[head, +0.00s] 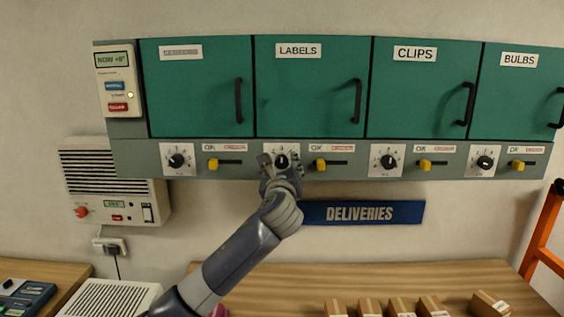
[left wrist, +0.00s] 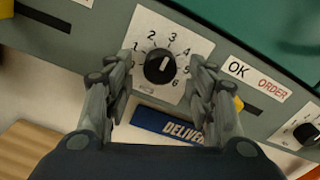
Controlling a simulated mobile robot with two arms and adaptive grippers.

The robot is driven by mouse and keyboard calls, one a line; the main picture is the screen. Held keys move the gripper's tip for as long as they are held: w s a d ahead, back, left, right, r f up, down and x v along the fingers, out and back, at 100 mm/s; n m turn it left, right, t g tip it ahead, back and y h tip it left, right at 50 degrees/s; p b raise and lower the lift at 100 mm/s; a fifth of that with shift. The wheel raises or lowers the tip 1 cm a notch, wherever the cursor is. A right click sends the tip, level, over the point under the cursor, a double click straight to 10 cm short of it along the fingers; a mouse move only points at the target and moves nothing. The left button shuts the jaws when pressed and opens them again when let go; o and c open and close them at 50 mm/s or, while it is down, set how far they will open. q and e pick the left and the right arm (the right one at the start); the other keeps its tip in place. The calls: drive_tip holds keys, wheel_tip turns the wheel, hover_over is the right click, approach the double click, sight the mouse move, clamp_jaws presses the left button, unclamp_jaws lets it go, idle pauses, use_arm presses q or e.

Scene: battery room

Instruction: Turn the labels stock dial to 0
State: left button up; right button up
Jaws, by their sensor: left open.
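The labels stock dial (head: 282,161) is a round black knob on a white plate below the green LABELS door (head: 307,90). In the left wrist view the dial (left wrist: 160,67) shows a white mark pointing up, at about 3. Numbers 1 to 6 are readable around it; the 0 position is hidden by a finger. My left gripper (head: 280,168) is open in front of the dial, with one finger on each side of the knob. Whether the fingers touch the knob cannot be told. My right gripper is not in view.
A yellow OK/ORDER slider (head: 321,166) sits just right of the dial. Other dials, such as the CLIPS dial (head: 389,161), line the panel. The DELIVERIES sign (head: 362,213) hangs below. Several small boxes (head: 400,307) stand on the wooden table (head: 450,275).

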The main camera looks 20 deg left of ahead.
use_arm(q)
drive_tip(key=shift+w+a, duration=0.1)
drive_tip(key=shift+w, duration=0.35)
drive_tip(key=c, duration=1.1)
drive_tip(key=shift+o, duration=0.2)
